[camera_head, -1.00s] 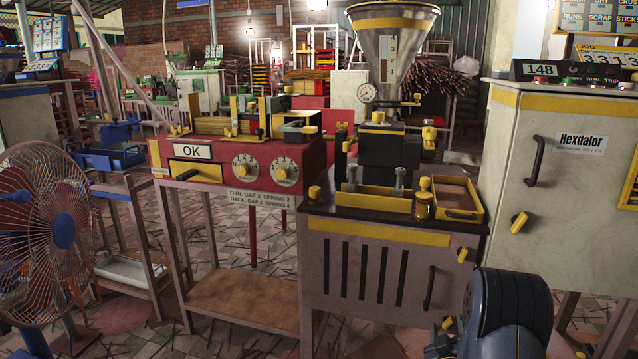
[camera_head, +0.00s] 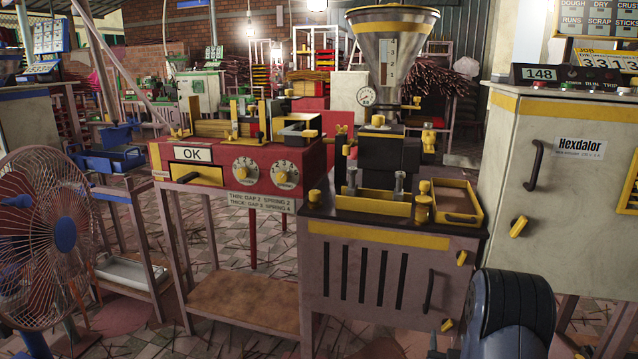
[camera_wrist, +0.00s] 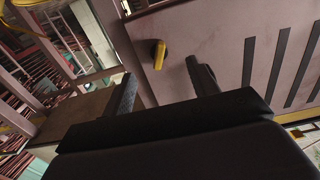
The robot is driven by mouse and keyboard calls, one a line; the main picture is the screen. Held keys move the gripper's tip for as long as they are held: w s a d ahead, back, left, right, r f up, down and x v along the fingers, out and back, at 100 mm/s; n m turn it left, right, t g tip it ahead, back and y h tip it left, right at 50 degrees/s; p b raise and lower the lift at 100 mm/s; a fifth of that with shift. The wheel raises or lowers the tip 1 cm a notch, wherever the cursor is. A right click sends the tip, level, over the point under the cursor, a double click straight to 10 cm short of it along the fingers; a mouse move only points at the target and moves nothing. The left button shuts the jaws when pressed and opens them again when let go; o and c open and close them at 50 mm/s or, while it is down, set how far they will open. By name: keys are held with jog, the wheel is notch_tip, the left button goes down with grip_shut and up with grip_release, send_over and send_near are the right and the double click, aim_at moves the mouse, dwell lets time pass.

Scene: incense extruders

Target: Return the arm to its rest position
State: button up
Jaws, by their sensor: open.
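My arm shows at the bottom right of the head view, a dark rounded link low in front of the extruder cabinet (camera_head: 400,260). In the wrist view my gripper (camera_wrist: 163,86) is open, with two dark fingers apart and nothing visible between them. Beyond the fingers is a pinkish-grey cabinet panel with dark slots (camera_wrist: 262,72) and a yellow knob (camera_wrist: 158,54), seen tilted. The fingers appear apart from the panel. In the head view the gripper is mostly hidden or below the picture edge.
A red machine with an OK plate (camera_head: 193,154) stands on a table at left. A steel hopper (camera_head: 391,45) and a yellow tray (camera_head: 470,213) top the cabinet. The Hexdalor cabinet (camera_head: 565,190) stands at right, a fan (camera_head: 40,235) at left. Tiled floor shows between them.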

jog(key=p+v, duration=0.1)
jog(key=v, duration=0.6)
